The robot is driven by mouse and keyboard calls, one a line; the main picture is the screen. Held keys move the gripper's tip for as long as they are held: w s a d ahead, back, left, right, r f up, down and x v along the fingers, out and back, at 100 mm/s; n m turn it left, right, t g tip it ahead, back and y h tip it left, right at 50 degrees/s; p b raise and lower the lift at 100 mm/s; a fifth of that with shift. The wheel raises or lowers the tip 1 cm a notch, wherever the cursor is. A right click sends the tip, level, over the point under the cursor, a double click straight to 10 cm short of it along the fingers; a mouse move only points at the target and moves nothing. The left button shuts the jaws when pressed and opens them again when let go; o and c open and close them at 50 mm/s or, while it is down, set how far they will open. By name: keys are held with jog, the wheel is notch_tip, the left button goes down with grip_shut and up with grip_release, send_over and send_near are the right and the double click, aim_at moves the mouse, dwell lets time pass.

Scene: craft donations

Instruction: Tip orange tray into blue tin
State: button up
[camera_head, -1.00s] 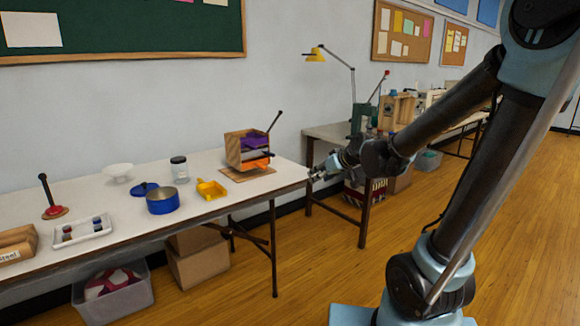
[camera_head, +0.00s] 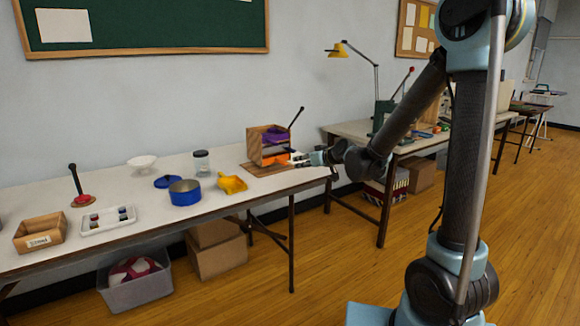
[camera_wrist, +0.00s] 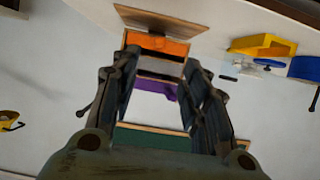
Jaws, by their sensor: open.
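The orange tray (camera_head: 278,158) sits in the lowest slot of a small wooden rack (camera_head: 255,149) on the long table. My gripper (camera_head: 296,158) is at the rack's right side, close to the orange tray; its arm hides part of that area. In the wrist view, the open fingers (camera_wrist: 160,62) frame the orange tray front (camera_wrist: 158,45), with a grey and a purple tray beside it. I cannot tell whether they touch it. The blue tin (camera_head: 185,194) stands open on the table left of the rack, with its blue lid (camera_head: 168,181) lying behind it.
A yellow scoop-like tray (camera_head: 232,184) lies between the tin and the rack. A glass jar (camera_head: 202,164), white bowl (camera_head: 142,163), white paint tray (camera_head: 107,220) and wooden box (camera_head: 41,233) stand further left. A rod with a dark knob (camera_head: 297,117) rises behind the rack.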

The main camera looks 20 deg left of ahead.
aim_at(287, 163)
jog(key=x, duration=1.4)
jog(key=shift+f, duration=0.15)
jog(key=shift+c, duration=0.6)
grip_shut()
jog(key=c, duration=0.8)
grip_release()
jog(key=shift+w+r, duration=0.1)
jog(key=shift+r, duration=0.15)
grip_shut()
jog(key=shift+d, duration=0.1)
jog(key=s+d, duration=1.1)
jog(key=d, duration=0.1)
jog(key=shift+d, duration=0.35)
dwell(0.4)
